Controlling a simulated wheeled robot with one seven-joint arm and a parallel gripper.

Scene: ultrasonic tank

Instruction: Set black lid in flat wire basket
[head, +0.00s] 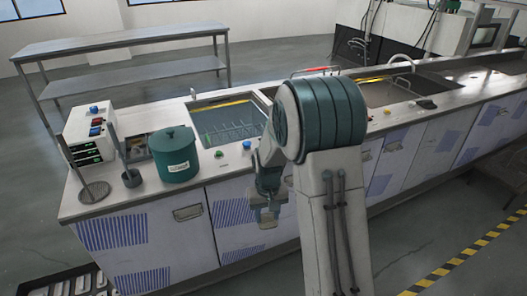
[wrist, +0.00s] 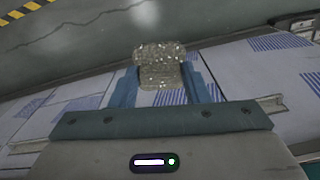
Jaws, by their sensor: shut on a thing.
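My gripper (wrist: 160,82) is shut on a speckled grey-brown, knob-shaped thing (wrist: 160,58), wider at its far end. In the head view my gripper (head: 267,220) hangs in front of the counter's cabinet doors, and what it holds cannot be made out there. A wire rack (head: 232,133) with upright prongs shows in the left tank; I cannot tell whether it is the flat wire basket. A small flat black thing (head: 426,104) lies on the counter at right; I cannot tell whether it is the black lid. My arm hides part of the counter.
A dark green lidded pot (head: 175,157), a dark cup with a tall handle (head: 131,177) and a round disc with a rod (head: 95,192) stand on the left counter. A control box (head: 88,134) is behind them. A black crate (head: 75,289) is on the floor.

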